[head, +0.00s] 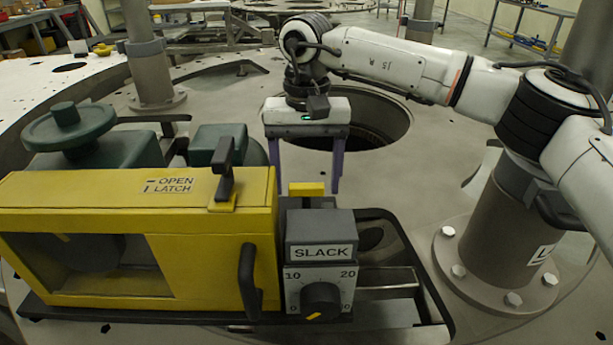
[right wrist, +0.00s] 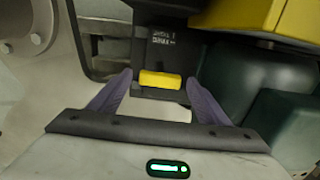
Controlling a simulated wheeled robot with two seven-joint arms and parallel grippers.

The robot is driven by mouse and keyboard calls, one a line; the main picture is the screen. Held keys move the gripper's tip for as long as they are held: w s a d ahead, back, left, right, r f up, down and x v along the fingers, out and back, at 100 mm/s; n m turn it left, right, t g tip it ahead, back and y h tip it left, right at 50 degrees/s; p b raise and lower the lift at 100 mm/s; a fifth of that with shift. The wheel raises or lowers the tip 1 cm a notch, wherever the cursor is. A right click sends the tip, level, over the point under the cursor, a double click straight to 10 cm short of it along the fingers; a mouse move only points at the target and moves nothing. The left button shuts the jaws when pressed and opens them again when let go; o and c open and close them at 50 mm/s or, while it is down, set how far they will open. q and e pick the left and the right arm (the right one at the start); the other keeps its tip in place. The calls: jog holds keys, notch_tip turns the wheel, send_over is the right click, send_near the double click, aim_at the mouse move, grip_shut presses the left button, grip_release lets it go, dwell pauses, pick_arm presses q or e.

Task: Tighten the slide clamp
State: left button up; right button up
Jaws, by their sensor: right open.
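A small yellow bar (head: 307,189), which looks like the handle of the slide clamp, sticks out at the back of the unit marked SLACK. It also shows in the right wrist view (right wrist: 160,80), on a dark block (right wrist: 158,50) with small lettering that I cannot read. My right gripper (head: 307,186) hangs behind the unit with its purple fingers pointing down. It is open, and in the right wrist view its fingertips (right wrist: 158,77) stand on either side of the bar with a small gap at each side. I cannot tell how deep the bar sits between them. My left gripper is not in view.
A yellow housing (head: 215,255) with a black latch lever (head: 224,170) and a black handle (head: 248,280) stands to the left. The SLACK box (head: 320,238) carries a dial knob (head: 321,301). A grey post (head: 487,225) stands at right, and a round opening (head: 385,125) lies behind.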

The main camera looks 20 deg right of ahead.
jog(key=c, duration=1.1)
jog(key=shift+o, duration=0.2)
jog(key=shift+m, duration=0.3)
jog(key=m, duration=0.4)
jog(key=shift+r+p, duration=0.1)
jog(key=shift+p, duration=0.3)
jog(key=m, duration=0.9)
jog(key=shift+w, duration=0.1)
jog(key=shift+m, duration=2.1)
